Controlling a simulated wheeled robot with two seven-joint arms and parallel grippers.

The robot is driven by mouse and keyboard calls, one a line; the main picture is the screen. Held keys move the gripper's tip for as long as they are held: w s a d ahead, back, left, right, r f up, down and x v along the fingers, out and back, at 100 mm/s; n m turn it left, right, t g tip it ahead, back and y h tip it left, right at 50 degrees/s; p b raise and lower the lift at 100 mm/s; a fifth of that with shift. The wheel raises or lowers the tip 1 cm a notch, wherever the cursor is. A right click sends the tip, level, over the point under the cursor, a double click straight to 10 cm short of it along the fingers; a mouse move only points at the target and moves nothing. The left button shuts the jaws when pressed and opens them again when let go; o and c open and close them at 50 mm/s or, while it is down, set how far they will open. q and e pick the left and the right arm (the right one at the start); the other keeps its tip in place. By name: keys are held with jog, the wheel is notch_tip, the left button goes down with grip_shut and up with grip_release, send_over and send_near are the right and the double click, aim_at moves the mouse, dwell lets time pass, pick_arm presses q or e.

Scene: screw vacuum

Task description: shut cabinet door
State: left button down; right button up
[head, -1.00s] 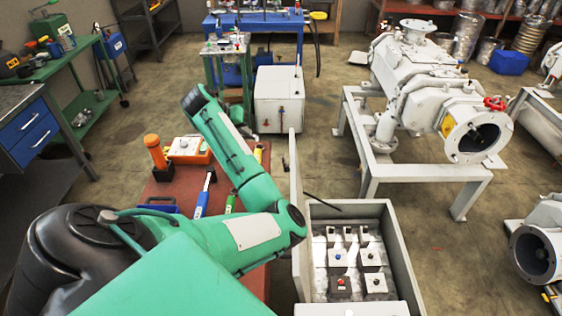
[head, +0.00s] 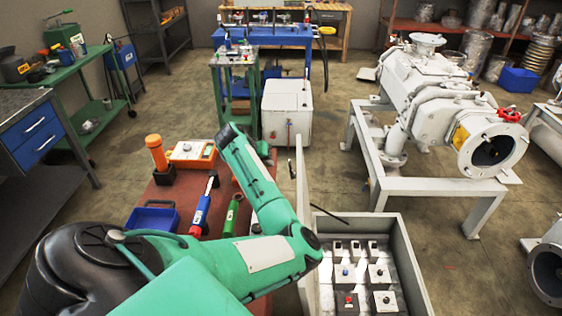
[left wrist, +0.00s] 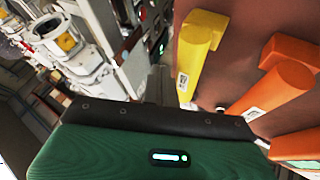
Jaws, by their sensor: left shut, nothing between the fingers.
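The cabinet (head: 409,262) is a pale grey box at the lower right of the head view, with switches and buttons inside. Its door (head: 303,205) stands open at the left side, seen nearly edge-on, with a small dark handle near its far end. My left arm reaches in from the left, its elbow overlapping the door's near part. The left gripper is hidden behind the forearm in the head view. In the left wrist view its dark fingers (left wrist: 160,86) show small beyond the black wrist edge, shut and empty. Contact with the door cannot be told. My right gripper is out of view.
A red-brown table left of the door carries an orange torch (head: 156,152), an orange device (head: 193,151), a blue bin (head: 152,217) and several tools. A yellow tool (left wrist: 197,55) shows in the left wrist view. A pump (head: 440,105) stands on a frame behind the cabinet. Floor between is clear.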

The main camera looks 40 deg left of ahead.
pick_arm(q)
jog(key=shift+x, duration=0.95)
jog(key=shift+w+d+r+p, duration=0.2)
jog(key=shift+w+d+p, duration=0.15)
jog(key=shift+w+d, duration=0.35)
jog(key=shift+w+d+r+p, duration=0.2)
jog(key=shift+w+d+p, duration=0.25)
jog(key=shift+d, duration=0.35)
